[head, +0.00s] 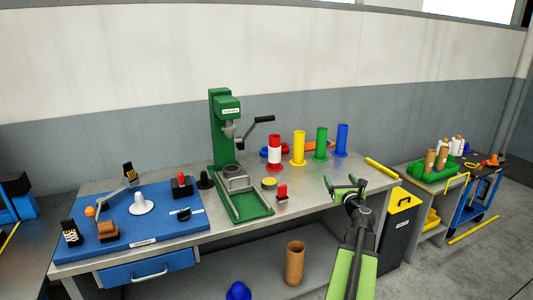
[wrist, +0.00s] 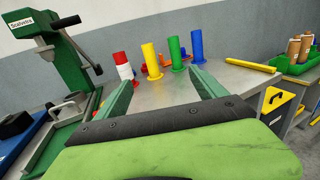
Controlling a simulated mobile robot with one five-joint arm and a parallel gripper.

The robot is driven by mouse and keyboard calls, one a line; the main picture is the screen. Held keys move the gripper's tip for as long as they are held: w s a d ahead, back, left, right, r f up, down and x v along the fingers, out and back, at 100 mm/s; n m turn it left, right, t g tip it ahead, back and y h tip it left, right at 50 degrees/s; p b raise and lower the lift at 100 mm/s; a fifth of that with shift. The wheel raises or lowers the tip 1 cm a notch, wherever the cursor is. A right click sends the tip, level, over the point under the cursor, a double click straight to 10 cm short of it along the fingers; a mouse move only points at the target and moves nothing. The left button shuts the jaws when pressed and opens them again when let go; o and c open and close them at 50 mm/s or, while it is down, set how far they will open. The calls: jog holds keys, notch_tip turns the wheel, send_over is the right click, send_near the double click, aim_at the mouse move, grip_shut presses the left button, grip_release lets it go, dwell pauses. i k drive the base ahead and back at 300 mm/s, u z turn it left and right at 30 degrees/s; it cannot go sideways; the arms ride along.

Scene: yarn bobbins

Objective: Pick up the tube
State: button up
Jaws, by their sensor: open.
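A brown cardboard tube (head: 294,263) stands upright below the bench top, on the lower shelf. It does not show in the wrist view. On the bench top, upright coloured tubes with flared bases stand in a row: red with a white band (head: 274,140), yellow (head: 299,147), green (head: 320,143) and blue (head: 342,140). They also show in the wrist view, where the yellow one (wrist: 151,62) appears between the fingers. My gripper (head: 346,184) is open and empty near the right part of the bench; its two green fingers are spread in the wrist view (wrist: 164,82). It appears apart from every tube.
A green press (head: 222,130) stands on the bench (head: 335,203). A yellow bar (head: 381,167) lies at its right end. A blue mat (head: 165,224) with several small parts covers the left. A black bin (head: 398,236) and a green crate (head: 425,173) with more tubes stand right.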

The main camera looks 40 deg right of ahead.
aim_at(274, 148)
jog(key=i, duration=1.35)
jog(key=z, duration=0.05)
